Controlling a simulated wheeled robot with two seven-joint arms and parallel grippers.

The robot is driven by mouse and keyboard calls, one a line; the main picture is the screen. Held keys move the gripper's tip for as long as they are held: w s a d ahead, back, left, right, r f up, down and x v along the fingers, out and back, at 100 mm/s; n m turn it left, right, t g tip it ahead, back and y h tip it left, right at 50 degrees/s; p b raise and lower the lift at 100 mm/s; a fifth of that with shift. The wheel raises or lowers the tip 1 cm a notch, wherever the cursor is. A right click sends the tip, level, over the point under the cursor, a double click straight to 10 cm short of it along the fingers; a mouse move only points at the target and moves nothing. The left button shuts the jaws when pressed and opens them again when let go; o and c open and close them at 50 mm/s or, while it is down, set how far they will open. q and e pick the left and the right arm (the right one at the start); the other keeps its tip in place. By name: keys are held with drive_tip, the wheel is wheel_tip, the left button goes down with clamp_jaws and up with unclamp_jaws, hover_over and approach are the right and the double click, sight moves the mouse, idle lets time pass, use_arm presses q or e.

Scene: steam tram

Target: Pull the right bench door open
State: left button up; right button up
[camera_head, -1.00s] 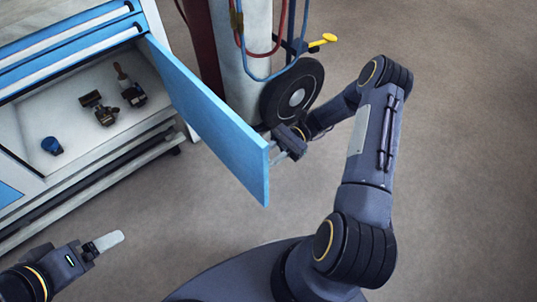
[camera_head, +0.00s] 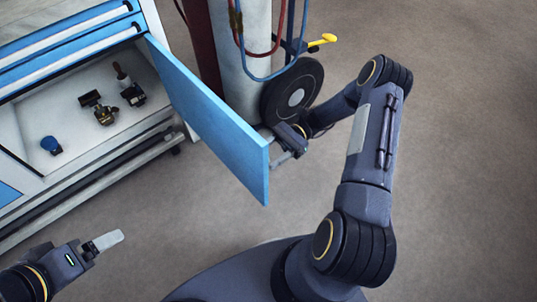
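The right bench door (camera_head: 215,122) is a blue panel. It stands swung far out from the bench (camera_head: 165,115), hinged at its far edge, and the compartment behind it shows. My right gripper (camera_head: 281,152) is at the outer face of the door near its free edge. The door partly hides the fingertips, so I cannot tell whether they grip a handle. My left gripper (camera_head: 104,241) is at the lower left, away from the door and empty; its finger opening cannot be made out.
Inside the compartment lie a blue cap-like item (camera_head: 51,145) and small brass-and-black fittings (camera_head: 97,106). A gas cylinder (camera_head: 243,50) with red and blue hoses and a black wheel (camera_head: 293,92) stand behind the door. The floor (camera_head: 455,140) at right is clear.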

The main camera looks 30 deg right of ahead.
drive_tip(key=v, duration=0.7)
drive_tip(key=shift+p, duration=0.35)
drive_tip(key=shift+d+r, duration=0.1)
drive_tip(key=s+a+r+n+t+h, duration=0.1)
drive_tip(key=s+a+r+n+h, duration=0.2)
drive_tip(key=r, duration=0.5)
drive_tip(key=s+r+n+t+h, duration=0.1)
drive_tip(key=r+n+h, duration=0.1)
drive_tip(key=r+h, duration=0.35)
drive_tip(key=s+a+r+n+t+h, duration=0.2)
drive_tip(key=s+r+n+t, duration=0.2)
drive_tip(key=s, duration=0.3)
drive_tip(key=s+a+r+n+t+h, duration=0.25)
drive_tip(key=s+n+t, duration=0.2)
drive_tip(key=s, duration=0.25)
wheel_tip(320, 180, up, 30)
drive_tip(key=p, duration=2.9)
drive_tip(key=shift+h, duration=0.3)
